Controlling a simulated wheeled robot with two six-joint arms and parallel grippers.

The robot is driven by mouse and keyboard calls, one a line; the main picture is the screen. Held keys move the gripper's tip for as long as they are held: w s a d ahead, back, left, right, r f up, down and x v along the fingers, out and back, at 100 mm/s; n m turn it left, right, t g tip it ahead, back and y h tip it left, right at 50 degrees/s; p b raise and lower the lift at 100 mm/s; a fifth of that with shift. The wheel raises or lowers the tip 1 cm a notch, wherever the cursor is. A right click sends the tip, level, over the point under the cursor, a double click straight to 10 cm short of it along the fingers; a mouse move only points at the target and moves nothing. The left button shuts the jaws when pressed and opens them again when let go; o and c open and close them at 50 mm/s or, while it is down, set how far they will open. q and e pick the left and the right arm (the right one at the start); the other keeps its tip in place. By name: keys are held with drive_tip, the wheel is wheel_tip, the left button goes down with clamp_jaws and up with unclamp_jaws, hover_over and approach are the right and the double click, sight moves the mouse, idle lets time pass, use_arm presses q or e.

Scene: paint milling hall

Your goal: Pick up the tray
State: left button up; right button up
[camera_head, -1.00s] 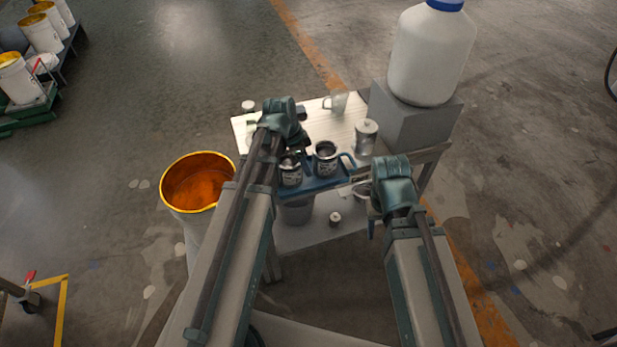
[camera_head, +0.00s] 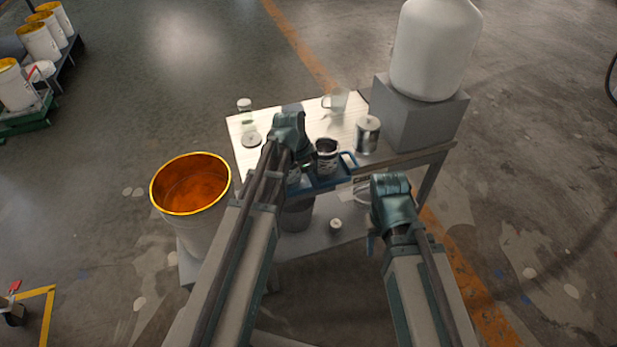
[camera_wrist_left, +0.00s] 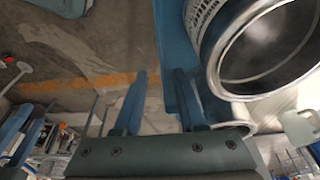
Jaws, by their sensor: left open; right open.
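The blue tray (camera_head: 328,184) lies on the white-topped table; its left part is hidden behind my left arm. A metal can (camera_head: 326,158) stands on it, and another can (camera_head: 293,176) is mostly covered by my left wrist. My left gripper (camera_head: 291,140) is over the tray's left end. In the left wrist view its two fingers (camera_wrist_left: 161,85) are apart, next to the blue tray edge (camera_wrist_left: 173,45) and a large can (camera_wrist_left: 265,50); I cannot tell whether they touch. My right gripper (camera_head: 380,225) is in front of the tray's right end, apart from it, fingers mostly hidden.
A lidded tin (camera_head: 367,134), a glass beaker (camera_head: 336,100) and a small jar (camera_head: 245,108) stand on the table (camera_head: 240,127). A large white bottle (camera_head: 430,55) sits on a grey block (camera_head: 415,120) at right. An orange-filled bucket (camera_head: 192,190) stands left. A lower shelf (camera_head: 320,232) shows beneath.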

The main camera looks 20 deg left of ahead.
use_arm(q)
drive_tip(key=b+x, duration=0.2)
drive_tip(key=x, duration=0.1)
drive_tip(key=shift+w+f+b, duration=0.1)
drive_tip(key=shift+f+b, duration=0.2)
drive_tip(key=shift+f, duration=0.05)
drive_tip(key=shift+r, duration=0.1)
clamp_jaws()
idle(1.0)
